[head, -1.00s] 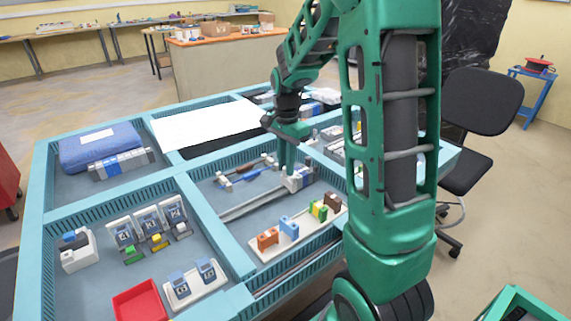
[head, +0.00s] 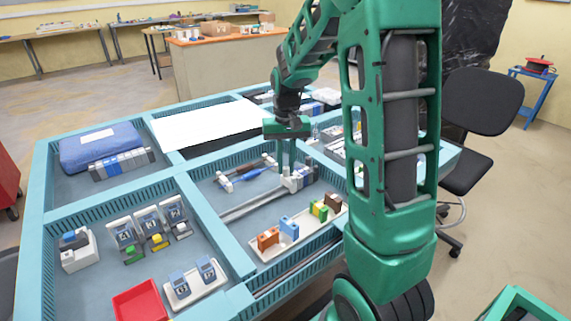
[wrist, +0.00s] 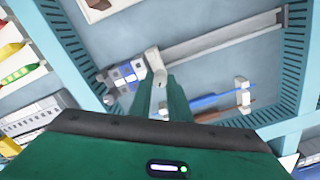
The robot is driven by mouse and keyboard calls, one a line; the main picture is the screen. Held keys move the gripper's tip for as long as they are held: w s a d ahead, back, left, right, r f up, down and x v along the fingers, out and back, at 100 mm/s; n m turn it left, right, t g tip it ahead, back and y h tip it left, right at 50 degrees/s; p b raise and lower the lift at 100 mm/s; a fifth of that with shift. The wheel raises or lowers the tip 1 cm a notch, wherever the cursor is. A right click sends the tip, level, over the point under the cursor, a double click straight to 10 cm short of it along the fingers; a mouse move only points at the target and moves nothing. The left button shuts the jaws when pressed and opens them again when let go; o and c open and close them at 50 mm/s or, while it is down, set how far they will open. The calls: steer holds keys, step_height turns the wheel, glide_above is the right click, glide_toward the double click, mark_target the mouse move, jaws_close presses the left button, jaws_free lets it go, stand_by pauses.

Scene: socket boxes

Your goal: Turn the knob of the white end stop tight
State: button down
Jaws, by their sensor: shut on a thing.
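The white end stop (wrist: 153,62) sits on the metal rail (wrist: 222,37) beside a row of grey, white and blue terminal blocks (wrist: 125,75). My gripper (wrist: 160,84) points down at the end stop, and its green fingers are shut on the knob, which they mostly hide. In the head view my gripper (head: 288,172) is over the same rail (head: 245,208), at the end of the block row (head: 302,178).
A blue-handled screwdriver (wrist: 208,98) lies close to the fingers on white rests. A white tray (head: 290,238) with coloured blocks stands in front of the rail. Teal dividers (head: 215,235) bound this compartment.

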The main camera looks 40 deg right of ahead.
steer(key=n, duration=0.6)
steer(key=shift+w+r+n, duration=0.15)
steer(key=shift+n, duration=0.15)
steer(key=n, duration=1)
steer(key=shift+n, duration=2.2)
steer(key=c, duration=1.9)
jaws_free()
